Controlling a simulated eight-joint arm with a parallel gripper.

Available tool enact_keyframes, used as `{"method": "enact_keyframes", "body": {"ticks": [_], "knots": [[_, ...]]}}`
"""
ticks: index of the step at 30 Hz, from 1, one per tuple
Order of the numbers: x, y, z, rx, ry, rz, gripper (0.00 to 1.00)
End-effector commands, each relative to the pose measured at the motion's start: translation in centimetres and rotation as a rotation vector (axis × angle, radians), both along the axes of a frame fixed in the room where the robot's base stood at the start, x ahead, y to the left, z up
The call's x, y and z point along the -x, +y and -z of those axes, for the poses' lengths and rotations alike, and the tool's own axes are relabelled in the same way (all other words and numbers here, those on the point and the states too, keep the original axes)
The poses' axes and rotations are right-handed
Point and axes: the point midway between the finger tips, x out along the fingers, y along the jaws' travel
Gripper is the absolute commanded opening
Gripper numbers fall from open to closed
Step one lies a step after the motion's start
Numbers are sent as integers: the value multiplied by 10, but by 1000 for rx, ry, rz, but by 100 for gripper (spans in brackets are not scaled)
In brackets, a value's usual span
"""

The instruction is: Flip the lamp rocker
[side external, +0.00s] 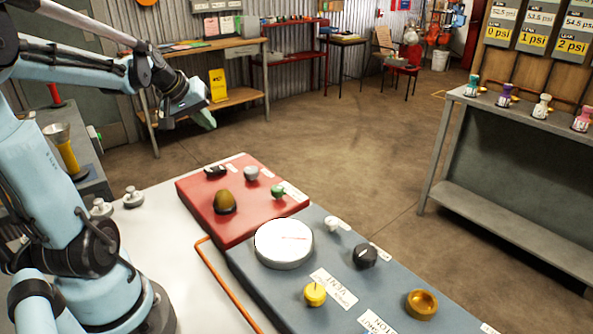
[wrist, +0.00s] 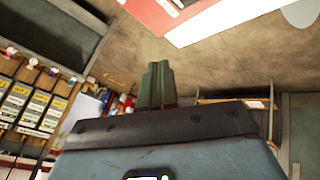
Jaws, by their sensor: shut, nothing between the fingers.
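A small black switch (side external: 215,171), which looks like the lamp rocker, sits at the far left corner of the red panel (side external: 193,197). Which way it is tipped is too small to tell. A dark amber dome (side external: 224,201), probably the lamp, stands in front of it and does not look lit. My gripper (side external: 205,120) is raised in the air behind and above the red panel, apart from the switch. In the wrist view its green fingers (wrist: 157,85) are shut together and empty. The red panel's edge (wrist: 150,14) shows at the top there; the switch cannot be made out.
The red panel also carries a grey knob (side external: 251,173) and a green knob (side external: 278,191). A blue-grey panel (side external: 385,284) beside it holds a white round gauge (side external: 284,246) and several knobs. An orange pipe (side external: 228,283) runs along the front. The air above the panels is clear.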

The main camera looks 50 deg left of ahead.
Motion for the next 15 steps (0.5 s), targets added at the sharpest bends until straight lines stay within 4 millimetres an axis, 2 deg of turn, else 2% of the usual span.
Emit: {"method": "enact_keyframes", "body": {"ticks": [9, 15], "knots": [[0, 0, 1, -1, 0, 1, 0], [2, 0, 14, -1, 0, 1, 0]]}}
